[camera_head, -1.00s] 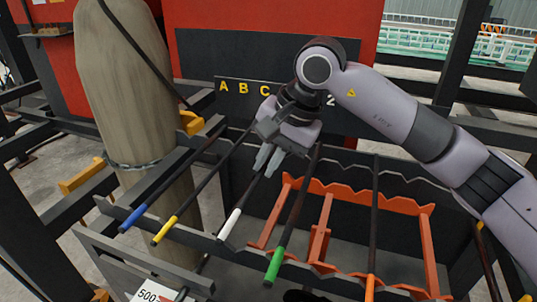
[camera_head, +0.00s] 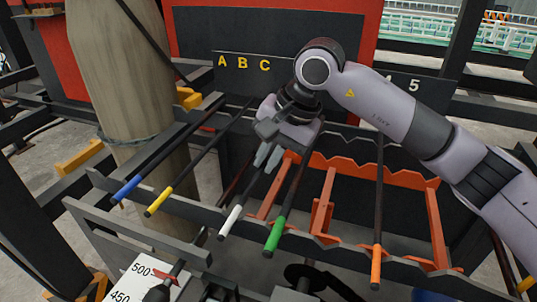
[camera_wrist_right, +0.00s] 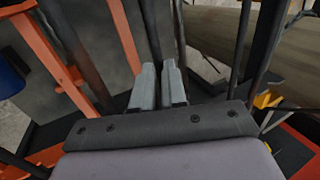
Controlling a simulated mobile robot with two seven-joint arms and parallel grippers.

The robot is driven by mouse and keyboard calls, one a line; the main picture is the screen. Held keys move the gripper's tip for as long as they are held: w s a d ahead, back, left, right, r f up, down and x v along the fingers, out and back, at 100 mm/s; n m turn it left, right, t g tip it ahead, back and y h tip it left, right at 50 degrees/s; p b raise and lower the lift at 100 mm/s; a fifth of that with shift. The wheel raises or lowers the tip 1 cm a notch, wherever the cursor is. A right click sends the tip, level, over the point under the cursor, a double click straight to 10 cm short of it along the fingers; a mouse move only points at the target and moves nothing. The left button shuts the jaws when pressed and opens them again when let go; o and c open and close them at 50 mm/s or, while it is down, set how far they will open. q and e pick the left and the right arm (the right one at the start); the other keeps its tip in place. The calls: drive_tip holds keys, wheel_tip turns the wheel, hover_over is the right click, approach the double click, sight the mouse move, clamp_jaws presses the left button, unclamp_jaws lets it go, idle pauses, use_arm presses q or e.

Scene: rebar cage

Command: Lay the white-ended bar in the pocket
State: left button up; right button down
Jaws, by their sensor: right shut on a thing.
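The white-ended bar (camera_head: 231,222) is dark with a white tip and slants toward me in the head view, between the yellow-ended and green-ended bars. My right gripper (camera_head: 267,158) is shut on it, above the rack. In the right wrist view the two fingers (camera_wrist_right: 158,85) are close together, with a dark bar running out beyond them. The white end overlaps the rack's front rail (camera_head: 330,250) in the picture; I cannot tell whether it touches. The part of the bar behind the gripper is hidden. My left gripper is not in view.
Blue-ended (camera_head: 127,187), yellow-ended (camera_head: 158,201), green-ended (camera_head: 275,234) and orange-ended (camera_head: 376,265) bars lie across the rack. An orange notched frame (camera_head: 372,168) stands behind. A lettered board (camera_head: 290,75) is at the back. A thick tan column (camera_head: 125,70) stands at left.

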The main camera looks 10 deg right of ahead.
idle(0.3)
drive_tip(key=c, duration=1.1)
unclamp_jaws()
drive_tip(key=v, duration=0.7)
drive_tip(key=shift+b, duration=0.3)
